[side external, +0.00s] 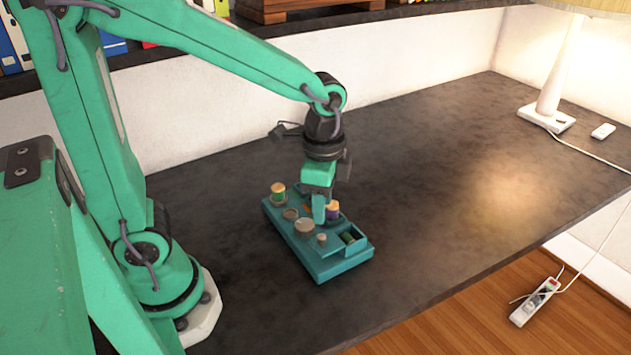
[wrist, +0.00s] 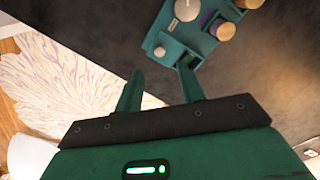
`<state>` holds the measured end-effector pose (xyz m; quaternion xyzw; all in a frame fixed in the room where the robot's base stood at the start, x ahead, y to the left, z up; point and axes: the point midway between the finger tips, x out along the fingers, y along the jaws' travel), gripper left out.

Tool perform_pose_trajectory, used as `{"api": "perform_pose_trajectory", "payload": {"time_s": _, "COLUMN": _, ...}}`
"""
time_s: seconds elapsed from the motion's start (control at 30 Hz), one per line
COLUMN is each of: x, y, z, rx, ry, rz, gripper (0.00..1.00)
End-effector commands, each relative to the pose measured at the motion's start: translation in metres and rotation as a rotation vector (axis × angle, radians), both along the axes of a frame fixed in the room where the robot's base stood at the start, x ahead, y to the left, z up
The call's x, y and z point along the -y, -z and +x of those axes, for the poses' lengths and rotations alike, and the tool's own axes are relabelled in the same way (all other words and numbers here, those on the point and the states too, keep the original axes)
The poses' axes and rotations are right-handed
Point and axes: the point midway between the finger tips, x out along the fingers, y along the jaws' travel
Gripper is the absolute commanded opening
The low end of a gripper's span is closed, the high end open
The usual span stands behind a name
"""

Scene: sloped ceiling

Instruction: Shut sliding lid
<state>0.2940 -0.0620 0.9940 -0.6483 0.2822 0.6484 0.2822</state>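A teal box (side external: 327,271) lies on the dark desk, and its upper part shows at the top of the wrist view (wrist: 163,32). A small round knob (side external: 322,239) stands on its near end, apparently on the sliding lid; the knob also shows in the wrist view (wrist: 160,52). Beside the knob is an uncovered compartment (side external: 351,238) with something green inside, so the lid looks open. My gripper (side external: 319,218) is above the box, pointing down. In the wrist view its two fingers (wrist: 158,82) are spread apart with nothing between them. The lid's edges are too small to make out.
A lamp (side external: 548,95) and a small white remote (side external: 603,131) are far right. The desk right of the box is clear.

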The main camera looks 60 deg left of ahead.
Motion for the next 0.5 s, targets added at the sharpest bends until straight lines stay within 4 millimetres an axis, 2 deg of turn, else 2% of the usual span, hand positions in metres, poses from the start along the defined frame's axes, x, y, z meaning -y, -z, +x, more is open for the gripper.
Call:
{"api": "perform_pose_trajectory", "payload": {"time_s": 0.27, "x": 0.0, "y": 0.019, "z": -0.001, "rx": -0.004, "ry": -0.001, "rz": 0.001, "gripper": 0.39}}
{"api": "perform_pose_trajectory", "payload": {"time_s": 0.5, "x": 0.0, "y": 0.049, "z": -0.001, "rx": -0.005, "ry": -0.002, "rz": 0.001, "gripper": 0.39}}
